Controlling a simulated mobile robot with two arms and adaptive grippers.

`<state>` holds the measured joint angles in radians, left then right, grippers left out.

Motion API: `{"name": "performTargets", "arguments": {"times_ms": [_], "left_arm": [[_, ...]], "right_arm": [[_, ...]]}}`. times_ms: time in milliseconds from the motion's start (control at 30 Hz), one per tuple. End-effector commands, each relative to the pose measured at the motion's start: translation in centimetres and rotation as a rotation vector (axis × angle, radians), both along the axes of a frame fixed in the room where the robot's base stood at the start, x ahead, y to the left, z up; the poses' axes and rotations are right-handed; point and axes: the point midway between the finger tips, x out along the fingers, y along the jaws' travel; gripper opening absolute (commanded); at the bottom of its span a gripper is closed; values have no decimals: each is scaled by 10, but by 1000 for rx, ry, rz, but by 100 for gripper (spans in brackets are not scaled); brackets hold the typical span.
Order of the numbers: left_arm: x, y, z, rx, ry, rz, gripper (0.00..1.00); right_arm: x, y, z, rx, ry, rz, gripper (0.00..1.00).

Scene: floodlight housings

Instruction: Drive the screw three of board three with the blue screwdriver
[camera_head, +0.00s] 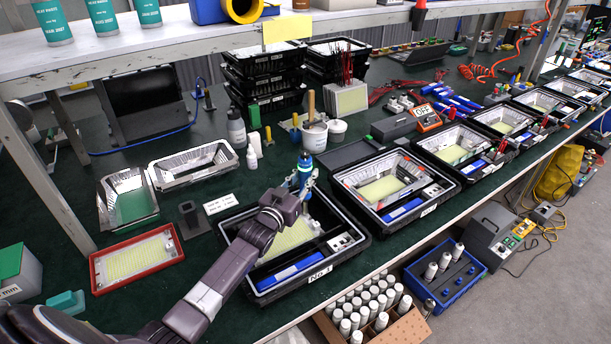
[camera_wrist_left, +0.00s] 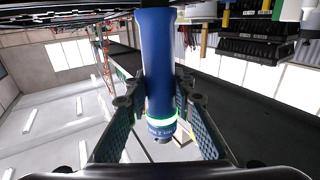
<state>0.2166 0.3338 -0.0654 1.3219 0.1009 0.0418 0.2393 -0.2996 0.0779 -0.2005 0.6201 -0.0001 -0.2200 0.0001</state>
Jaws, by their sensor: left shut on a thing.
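The blue screwdriver (camera_head: 305,162) stands roughly upright in my left gripper (camera_head: 301,187). In the left wrist view, the blue body of the screwdriver (camera_wrist_left: 159,65), with a pale green ring near its lower end, sits between the two fingers of the gripper (camera_wrist_left: 158,108). A pale yellow-green board (camera_head: 290,237) lies in this tray, partly hidden by my arm. The screws and the tool's tip are too small or hidden to make out. My right gripper is not in view.
A similar tray (camera_head: 427,212) stands close on the right, with more in a row beyond. A white tub (camera_head: 314,137) and bottle (camera_head: 236,128) stand behind. A red-framed panel (camera_head: 135,260) lies left. The table's front edge is near the trays.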

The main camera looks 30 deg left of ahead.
Motion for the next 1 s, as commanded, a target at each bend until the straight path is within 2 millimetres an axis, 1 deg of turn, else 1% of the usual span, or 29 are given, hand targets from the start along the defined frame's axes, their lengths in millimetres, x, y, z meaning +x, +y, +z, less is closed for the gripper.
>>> {"name": "performTargets", "arguments": {"times_ms": [100, 1000], "left_arm": [[0, 0, -3, -1, 4, 0, 0], [-1, -1, -14, -2, 12, 0, 0]], "right_arm": [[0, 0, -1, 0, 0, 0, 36], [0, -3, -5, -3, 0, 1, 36]]}}
